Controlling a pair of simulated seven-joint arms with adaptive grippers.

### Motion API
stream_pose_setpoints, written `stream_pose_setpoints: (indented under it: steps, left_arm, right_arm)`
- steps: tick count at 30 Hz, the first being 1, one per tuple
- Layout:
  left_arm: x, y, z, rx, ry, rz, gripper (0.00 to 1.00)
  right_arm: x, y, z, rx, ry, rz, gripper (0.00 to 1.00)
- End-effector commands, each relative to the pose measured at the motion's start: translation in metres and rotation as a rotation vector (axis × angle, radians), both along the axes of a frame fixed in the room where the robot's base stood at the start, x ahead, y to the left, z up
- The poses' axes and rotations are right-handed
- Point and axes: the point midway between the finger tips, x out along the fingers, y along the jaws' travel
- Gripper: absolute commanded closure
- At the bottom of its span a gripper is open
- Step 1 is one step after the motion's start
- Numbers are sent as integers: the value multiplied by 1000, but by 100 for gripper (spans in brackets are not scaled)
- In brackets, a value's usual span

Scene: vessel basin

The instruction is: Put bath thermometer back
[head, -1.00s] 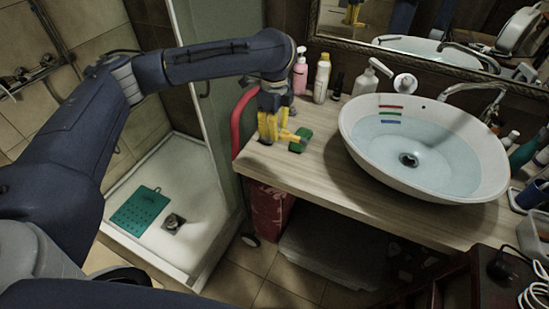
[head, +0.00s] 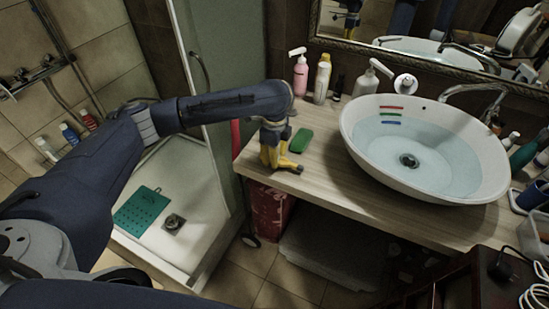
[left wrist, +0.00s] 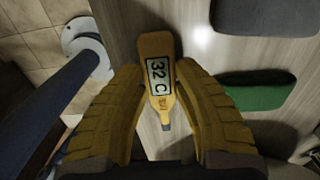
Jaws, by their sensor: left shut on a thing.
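The bath thermometer (left wrist: 157,66) is orange-yellow with a display reading "32 C". In the left wrist view it lies between the two yellow fingers of my left gripper (left wrist: 160,95), its narrow end towards the palm. The fingers are shut on it. In the head view my left gripper (head: 282,165) points down at the front left of the wooden counter (head: 327,183); the thermometer cannot be told apart from the yellow fingers there. Whether it touches the counter is unclear. My right gripper is not in view.
A green block (head: 300,140) lies just behind my left gripper. The white basin (head: 470,195), holding water and three coloured strips, stands to the right. A pink bottle (head: 300,76), a white bottle (head: 322,82) and a pump bottle (head: 366,84) line the back. Counter between gripper and basin is clear.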

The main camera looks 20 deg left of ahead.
Motion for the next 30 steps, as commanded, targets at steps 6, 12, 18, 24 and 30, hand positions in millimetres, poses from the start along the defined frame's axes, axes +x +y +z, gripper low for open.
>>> stream_pose_setpoints:
  steps: [6, 12, 18, 24, 30]
  left_arm:
    - [0, 0, -9, -1, -1, 0, 100]
    - [0, 0, -10, 0, -1, 0, 100]
    - [0, 0, -12, 0, -1, 0, 56]
    - [0, 0, -12, 0, -1, 0, 50]
    - [1, 0, -7, 0, -2, 0, 50]
  right_arm:
    - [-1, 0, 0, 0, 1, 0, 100]
    - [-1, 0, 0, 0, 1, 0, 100]
    - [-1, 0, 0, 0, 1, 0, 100]
    - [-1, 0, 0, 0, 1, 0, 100]
    - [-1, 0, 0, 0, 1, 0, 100]
